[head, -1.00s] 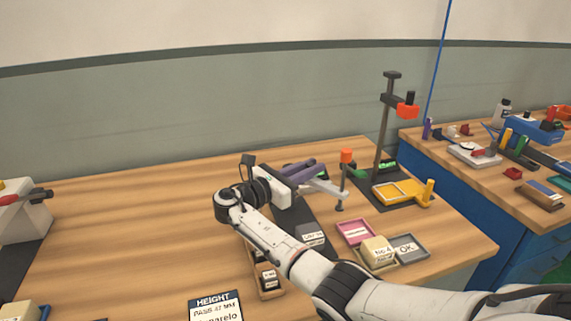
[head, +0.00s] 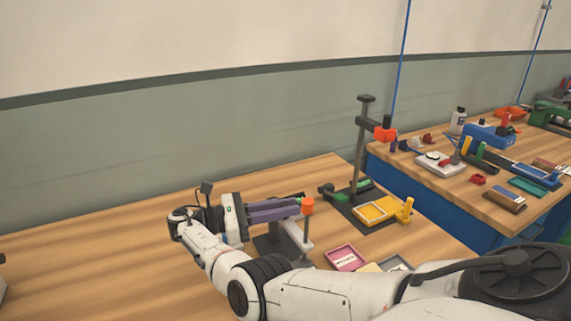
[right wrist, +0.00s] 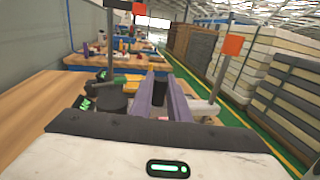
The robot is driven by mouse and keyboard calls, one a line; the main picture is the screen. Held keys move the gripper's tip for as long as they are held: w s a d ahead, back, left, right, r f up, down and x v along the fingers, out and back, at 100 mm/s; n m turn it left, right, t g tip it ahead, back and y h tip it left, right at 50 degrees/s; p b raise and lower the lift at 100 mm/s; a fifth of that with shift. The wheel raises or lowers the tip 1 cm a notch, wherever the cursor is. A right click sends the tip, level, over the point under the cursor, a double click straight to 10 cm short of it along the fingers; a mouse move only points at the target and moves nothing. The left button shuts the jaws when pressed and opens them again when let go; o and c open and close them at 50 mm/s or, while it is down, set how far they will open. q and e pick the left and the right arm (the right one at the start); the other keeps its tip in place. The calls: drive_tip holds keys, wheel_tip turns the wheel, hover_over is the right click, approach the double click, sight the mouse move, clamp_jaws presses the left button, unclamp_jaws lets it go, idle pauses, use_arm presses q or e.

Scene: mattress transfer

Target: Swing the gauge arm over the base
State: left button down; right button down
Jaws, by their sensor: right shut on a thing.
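The gauge arm (head: 300,242) is a pale bar with an upright dark rod and an orange knob (head: 307,206) on top. In the right wrist view the orange knob (right wrist: 232,46) stands to the right of my fingers. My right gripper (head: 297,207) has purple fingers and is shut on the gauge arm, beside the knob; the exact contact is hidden. The dark base (head: 270,247) shows partly below the gripper; my arm hides its near side. My left gripper is in neither current view.
A tall dark stand (head: 360,150) with an orange block and a yellow tray (head: 384,216) stand behind right. A pink tray (head: 345,257) and a grey tray lie in front, partly behind my arm. A cluttered blue bench (head: 460,210) is at right.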

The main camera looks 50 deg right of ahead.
drive_tip(key=shift+a, duration=0.15)
drive_tip(key=shift+f, duration=0.1)
drive_tip(key=c, duration=1.7)
unclamp_jaws()
